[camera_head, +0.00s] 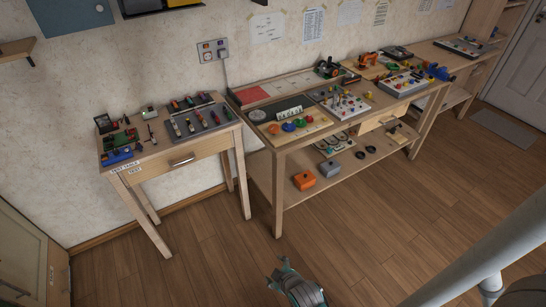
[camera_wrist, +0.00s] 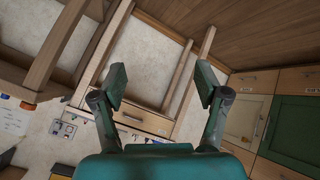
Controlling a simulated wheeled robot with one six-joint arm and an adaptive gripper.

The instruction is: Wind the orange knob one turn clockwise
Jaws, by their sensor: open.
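In the head view, a light wooden board (camera_head: 318,128) at the front left of the long workbench bears small round knobs in red, blue and green. In the head view part of my arm end is low at the bottom, over the floor, well apart from the bench. The wrist view shows table legs and cabinets, with no knob board clear.
A smaller table (camera_head: 172,160) with tools and circuit boards stands left. An orange box (camera_head: 304,180) and a grey box (camera_head: 330,168) sit on the workbench's lower shelf. A switch panel (camera_head: 212,51) hangs on the wall. The wooden floor (camera_head: 210,262) in front is clear.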

